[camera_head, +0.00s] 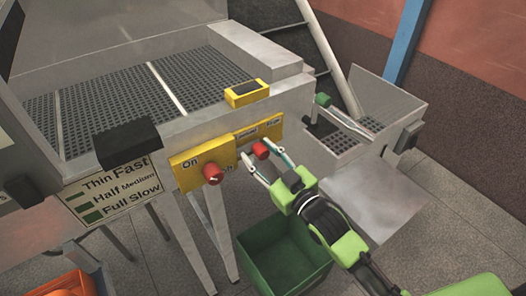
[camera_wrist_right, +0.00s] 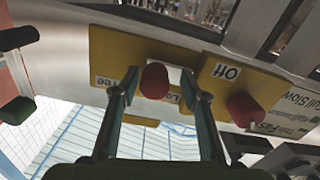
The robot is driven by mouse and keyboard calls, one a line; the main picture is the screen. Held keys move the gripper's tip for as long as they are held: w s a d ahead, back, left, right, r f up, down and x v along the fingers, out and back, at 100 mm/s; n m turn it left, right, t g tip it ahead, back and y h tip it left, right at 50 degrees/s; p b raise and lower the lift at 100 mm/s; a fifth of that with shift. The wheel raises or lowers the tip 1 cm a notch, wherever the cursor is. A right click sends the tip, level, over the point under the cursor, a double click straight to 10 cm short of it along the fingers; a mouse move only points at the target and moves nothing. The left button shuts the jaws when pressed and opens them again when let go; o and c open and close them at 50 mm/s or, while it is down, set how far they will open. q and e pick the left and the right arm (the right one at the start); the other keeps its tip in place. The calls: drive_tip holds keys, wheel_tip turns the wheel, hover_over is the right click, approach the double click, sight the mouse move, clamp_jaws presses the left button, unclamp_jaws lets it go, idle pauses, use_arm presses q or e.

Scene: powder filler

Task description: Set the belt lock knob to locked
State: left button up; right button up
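The belt lock knob (camera_head: 260,150) appears to be the right-hand red knob on a yellow plate (camera_head: 245,134) at the machine's front. Its label is too small to read fully in the head view. In the wrist view the knob (camera_wrist_right: 154,82) sits between my fingers, on an upside-down plate (camera_wrist_right: 110,50). My right gripper (camera_head: 258,156) is open, one finger on each side of the knob, with gaps between fingers and knob in the wrist view. Which way the knob is turned cannot be told. My left gripper is not in view.
A yellow box (camera_head: 246,92) is on the frame above. A green bin (camera_head: 285,252) stands below, a metal hopper (camera_head: 375,112) is at right, and a black box (camera_head: 127,145) is at left.

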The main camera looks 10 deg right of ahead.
drive_tip(key=shift+d, duration=0.1)
drive_tip(key=v, duration=1.2)
drive_tip(key=shift+r, duration=0.1)
idle(0.3)
